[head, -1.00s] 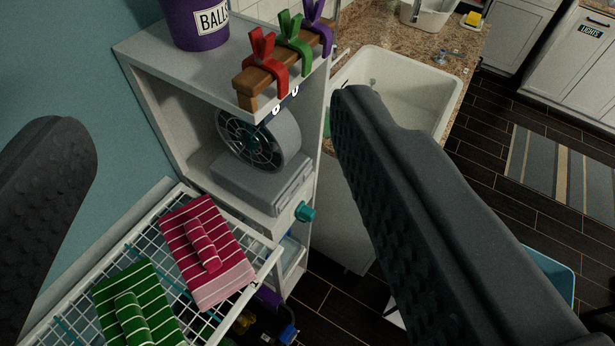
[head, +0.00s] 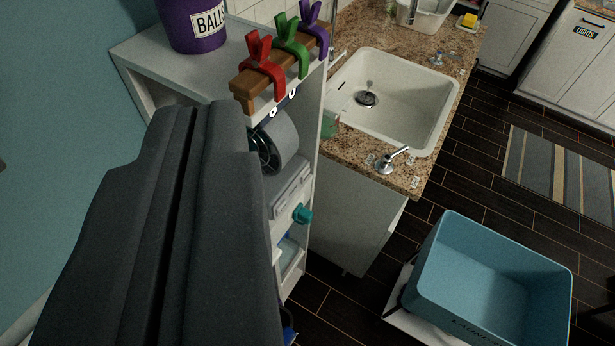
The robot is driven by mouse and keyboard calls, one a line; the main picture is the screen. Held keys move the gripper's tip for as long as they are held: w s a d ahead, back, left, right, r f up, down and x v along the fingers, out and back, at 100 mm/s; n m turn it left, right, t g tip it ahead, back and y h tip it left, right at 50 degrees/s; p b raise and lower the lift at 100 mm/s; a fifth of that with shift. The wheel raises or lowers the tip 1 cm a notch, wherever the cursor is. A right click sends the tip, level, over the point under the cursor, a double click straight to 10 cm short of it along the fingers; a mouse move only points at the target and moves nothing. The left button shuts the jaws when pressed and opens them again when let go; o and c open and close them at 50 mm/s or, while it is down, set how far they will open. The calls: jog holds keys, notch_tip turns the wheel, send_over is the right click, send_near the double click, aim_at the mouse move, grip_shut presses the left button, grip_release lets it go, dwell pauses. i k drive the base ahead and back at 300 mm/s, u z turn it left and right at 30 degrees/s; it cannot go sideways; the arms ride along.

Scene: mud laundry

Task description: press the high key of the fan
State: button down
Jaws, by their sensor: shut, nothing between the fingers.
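The fan (head: 281,138) stands on a shelf inside the white cabinet, with a round grey housing and a grey base (head: 291,187). Only its right part shows; my gripper covers the rest of it. The high key cannot be made out from here. My gripper (head: 212,106) is shut and empty. Its two dark fingers lie side by side, large in the left half of the view, in front of the cabinet and the fan. I cannot tell the distance between the fingertips and the fan.
A purple BALLS bucket (head: 194,24) and a wooden bar with red, green and purple clips (head: 267,68) are on the cabinet top (head: 150,53). A teal knob (head: 302,214) sticks out below the fan. Right are a sink (head: 388,100) and blue laundry bin (head: 490,285). Dark floor lies beyond.

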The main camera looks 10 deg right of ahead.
aim_at(306, 173)
jog(key=u, duration=0.5)
jog(key=k, duration=1.35)
jog(key=u, duration=0.25)
jog(key=i, duration=0.35)
jog(key=z, duration=0.75)
jog(key=i, duration=1)
jog(key=z, duration=0.65)
jog(key=i, duration=0.3)
jog(key=z, duration=0.1)
